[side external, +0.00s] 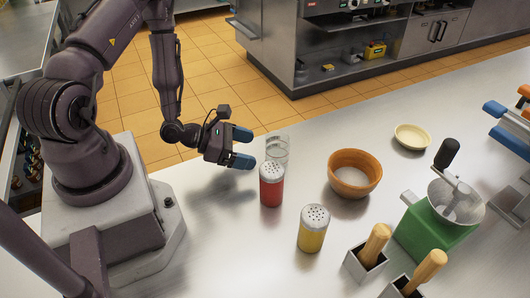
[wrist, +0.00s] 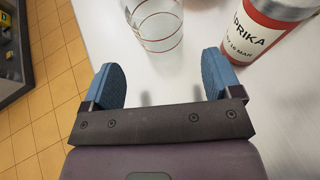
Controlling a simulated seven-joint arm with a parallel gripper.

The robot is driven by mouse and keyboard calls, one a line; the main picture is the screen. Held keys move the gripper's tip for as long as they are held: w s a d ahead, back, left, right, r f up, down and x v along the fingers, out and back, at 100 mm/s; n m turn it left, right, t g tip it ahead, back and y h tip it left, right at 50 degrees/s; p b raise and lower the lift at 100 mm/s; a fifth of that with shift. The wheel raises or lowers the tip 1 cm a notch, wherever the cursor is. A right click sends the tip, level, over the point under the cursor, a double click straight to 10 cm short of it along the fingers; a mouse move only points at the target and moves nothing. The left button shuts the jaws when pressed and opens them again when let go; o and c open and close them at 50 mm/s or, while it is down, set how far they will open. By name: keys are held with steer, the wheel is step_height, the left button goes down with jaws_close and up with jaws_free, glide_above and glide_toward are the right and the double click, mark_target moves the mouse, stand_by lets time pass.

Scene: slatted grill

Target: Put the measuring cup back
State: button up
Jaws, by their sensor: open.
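The measuring cup (side external: 277,147) is a clear glass with red lines, upright on the steel counter near its far edge. In the wrist view the cup (wrist: 158,26) stands just ahead of my fingertips, roughly centred between them; its top is cut off by the frame. My gripper (side external: 243,148) is open and empty, low over the counter to the left of the cup. Its two blue fingers also show spread in the wrist view (wrist: 160,72). I see no contact with the cup.
A red paprika shaker (side external: 271,185) stands close beside the cup, and right of my fingers in the wrist view (wrist: 262,35). A yellow shaker (side external: 313,229), wooden bowl (side external: 357,172), pale dish (side external: 412,137) and green grinder (side external: 432,232) stand further right. The counter's far edge is close.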

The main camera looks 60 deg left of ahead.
steer(key=v, duration=0.5)
steer(key=d+r+m+g+h, duration=0.3)
steer(key=d+r+m+g, duration=0.2)
steer(key=r+m, duration=0.35)
steer(key=d+r+m+g+h, duration=0.3)
steer(key=d+r+m+g, duration=0.15)
steer(key=r+m, duration=0.35)
steer(key=s+a+r+m+t+y, duration=0.1)
steer(key=s+r+m+y, duration=0.2)
steer(key=r+m+y, duration=0.2)
steer(key=s+r+m+t+y, duration=0.1)
steer(key=s+r+m+y, duration=0.2)
steer(key=r+m+y, duration=0.3)
step_height(320, 180, up, 2)
steer(key=m, duration=0.4)
steer(key=shift+a+t, duration=0.35)
steer(key=shift+a, duration=0.05)
